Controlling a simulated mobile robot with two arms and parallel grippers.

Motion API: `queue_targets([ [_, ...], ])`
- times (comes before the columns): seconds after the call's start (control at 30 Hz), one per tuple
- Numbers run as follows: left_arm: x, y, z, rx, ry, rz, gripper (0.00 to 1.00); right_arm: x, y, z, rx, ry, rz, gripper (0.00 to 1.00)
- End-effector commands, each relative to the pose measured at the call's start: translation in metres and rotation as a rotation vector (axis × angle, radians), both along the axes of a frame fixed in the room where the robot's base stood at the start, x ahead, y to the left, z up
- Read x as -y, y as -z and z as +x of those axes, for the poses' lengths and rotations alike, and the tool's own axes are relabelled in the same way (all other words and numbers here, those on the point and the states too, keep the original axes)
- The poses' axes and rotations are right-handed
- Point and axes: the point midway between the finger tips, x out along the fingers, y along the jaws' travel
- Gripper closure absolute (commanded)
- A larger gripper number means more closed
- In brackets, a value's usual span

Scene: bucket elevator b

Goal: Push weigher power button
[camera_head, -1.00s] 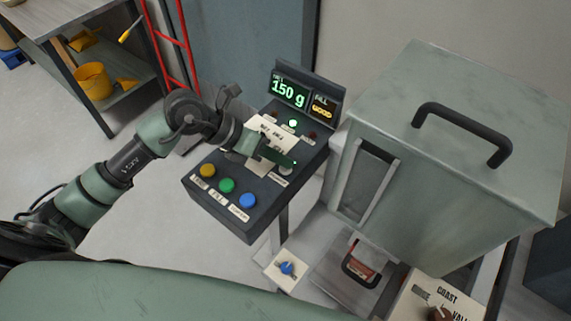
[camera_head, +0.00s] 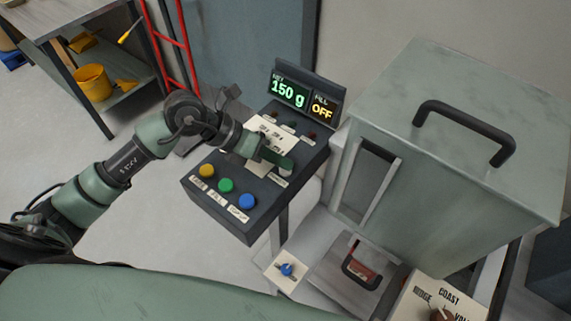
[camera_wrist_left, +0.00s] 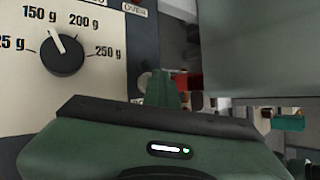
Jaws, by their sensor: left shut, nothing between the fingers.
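The weigher console (camera_head: 232,178) is a dark sloped box with a raised display showing 150 g in green and OFF in yellow under FILL. My left gripper (camera_head: 289,163) is shut and empty, low over the right side of its panel. A small pale button (camera_head: 286,171) sits right at the fingertips, partly covered, with a label below it too small to read. It also seems to show beside the finger in the left wrist view (camera_wrist_left: 144,82). I cannot tell whether the fingertips touch it. My right gripper is out of view.
Yellow (camera_head: 207,171), green (camera_head: 226,185) and blue (camera_head: 247,201) buttons line the console's front. A dial (camera_wrist_left: 62,56) with gram marks is close to the gripper. A large grey-green hopper (camera_head: 450,150) with a black handle stands to the right.

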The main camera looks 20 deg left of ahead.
Motion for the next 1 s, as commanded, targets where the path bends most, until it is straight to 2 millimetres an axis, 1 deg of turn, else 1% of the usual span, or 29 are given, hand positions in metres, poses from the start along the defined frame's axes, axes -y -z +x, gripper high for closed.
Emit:
queue_targets([
  [0.27,0.000,-0.001,-0.001,-0.004,0.001,0.002,1.00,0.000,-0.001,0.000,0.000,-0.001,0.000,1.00],
  [0.37,0.000,-0.005,-0.001,-0.001,0.001,0.002,1.00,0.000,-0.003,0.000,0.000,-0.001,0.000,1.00],
  [0.9,0.000,-0.059,0.000,0.002,0.001,0.000,1.00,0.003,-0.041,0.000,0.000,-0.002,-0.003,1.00],
  [1.0,0.000,-0.064,0.000,0.001,0.001,-0.001,1.00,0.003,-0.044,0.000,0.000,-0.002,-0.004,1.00],
])
